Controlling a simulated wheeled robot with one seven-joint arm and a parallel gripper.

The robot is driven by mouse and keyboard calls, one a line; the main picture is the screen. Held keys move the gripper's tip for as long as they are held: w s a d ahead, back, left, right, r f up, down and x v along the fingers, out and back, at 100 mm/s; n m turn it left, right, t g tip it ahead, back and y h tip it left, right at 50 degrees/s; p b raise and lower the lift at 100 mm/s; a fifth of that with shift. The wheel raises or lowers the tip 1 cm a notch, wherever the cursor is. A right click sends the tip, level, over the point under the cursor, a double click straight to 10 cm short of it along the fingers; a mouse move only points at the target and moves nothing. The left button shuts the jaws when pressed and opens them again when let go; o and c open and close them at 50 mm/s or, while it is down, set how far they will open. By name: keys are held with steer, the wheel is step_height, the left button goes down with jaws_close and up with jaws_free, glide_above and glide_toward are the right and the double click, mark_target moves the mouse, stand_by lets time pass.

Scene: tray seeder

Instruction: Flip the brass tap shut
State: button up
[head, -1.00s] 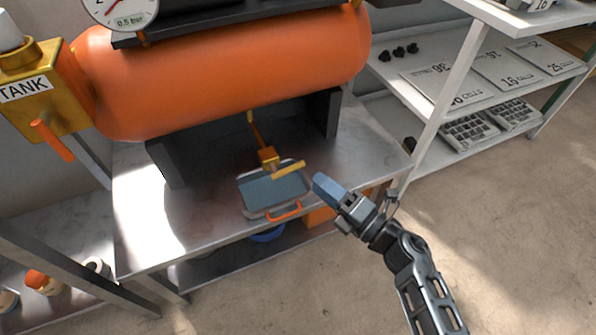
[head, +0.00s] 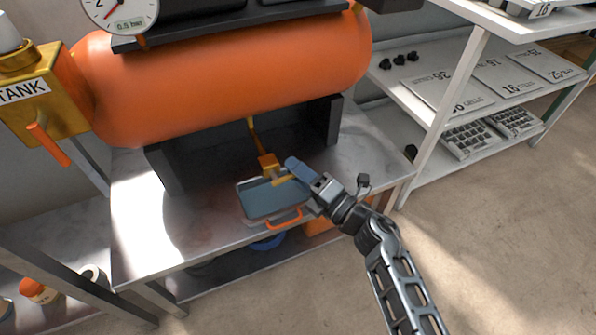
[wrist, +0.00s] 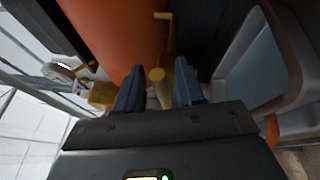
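The brass tap (head: 267,163) hangs on a thin pipe under the orange tank, above a shallow tray. Its flat brass lever (head: 281,180) points right, partly hidden by my gripper (head: 290,168) in the head view. In the wrist view my gripper (wrist: 158,88) is open, its two dark fingers apart. The brass lever (wrist: 165,95) shows between them, with a round brass end (wrist: 157,75). I cannot tell whether either finger touches it.
The blue-grey tray (head: 240,200) with an orange handle (head: 286,222) sits on the metal bench (head: 190,235) below the tap. The orange tank (head: 220,75) is close above. A brass box marked TANK (head: 35,95) is at left. White shelves (head: 440,110) stand at right.

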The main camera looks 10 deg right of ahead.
jaws_close()
steer(key=shift+f+m+b, duration=0.35)
steer(key=shift+m+b, duration=0.05)
steer(key=shift+b, duration=0.05)
steer(key=shift+f+m+t+b, duration=0.1)
steer(key=shift+m+t+b, duration=0.25)
steer(key=shift+m, duration=0.25)
steer(key=shift+o, duration=0.6)
jaws_free()
steer(key=p+v, duration=0.1)
steer(key=v, duration=0.7)
steer(key=shift+f, duration=0.1)
